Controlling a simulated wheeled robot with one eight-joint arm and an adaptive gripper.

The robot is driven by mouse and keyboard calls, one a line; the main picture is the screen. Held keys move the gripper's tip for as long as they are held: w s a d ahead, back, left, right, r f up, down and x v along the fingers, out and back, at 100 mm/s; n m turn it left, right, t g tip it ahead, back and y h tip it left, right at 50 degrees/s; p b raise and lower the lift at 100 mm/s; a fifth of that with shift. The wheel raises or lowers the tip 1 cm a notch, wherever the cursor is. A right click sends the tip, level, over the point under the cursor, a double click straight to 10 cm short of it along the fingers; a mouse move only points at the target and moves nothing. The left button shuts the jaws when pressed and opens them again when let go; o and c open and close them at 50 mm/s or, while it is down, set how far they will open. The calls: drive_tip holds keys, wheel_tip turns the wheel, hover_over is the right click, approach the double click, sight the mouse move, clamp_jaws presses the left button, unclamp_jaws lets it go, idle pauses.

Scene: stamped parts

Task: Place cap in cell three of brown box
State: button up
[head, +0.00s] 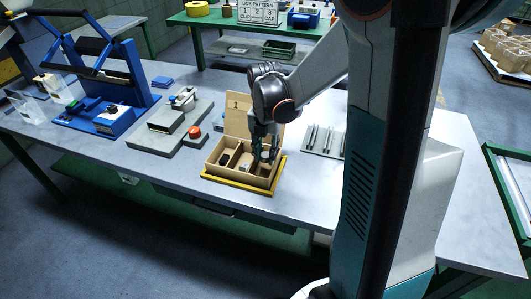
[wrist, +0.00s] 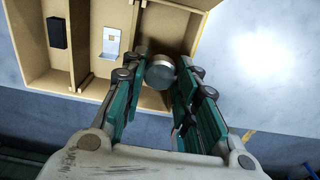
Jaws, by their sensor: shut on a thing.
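The brown box (head: 225,170) stands open on the table, its lid raised at the back and marked 1. In the wrist view the box (wrist: 125,98) shows three cells: a black part (wrist: 57,33) lies in the left one and a silver bracket (wrist: 111,42) in the middle one. My gripper (wrist: 163,68) is shut on the round metal cap (wrist: 160,73) at the right cell, which otherwise looks empty. In the head view my gripper (head: 264,152) points down over that cell. I cannot tell how far the cap is above its floor.
A yellow tray (head: 238,198) lies under the box. A grey fixture with a red button (head: 195,131) stands to the left, and a blue press (head: 125,90) beyond it. A slotted grey plate (head: 322,140) lies to the right. The table front is clear.

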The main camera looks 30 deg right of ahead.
sight(265, 154)
drive_tip(key=shift+f+b, duration=0.35)
drive_tip(key=shift+f, duration=0.05)
drive_tip(key=shift+f, duration=0.2)
drive_tip(key=o, duration=0.8)
drive_tip(key=shift+r, duration=0.1)
wheel_tip(265, 154, up, 13)
drive_tip(key=p, duration=0.5)
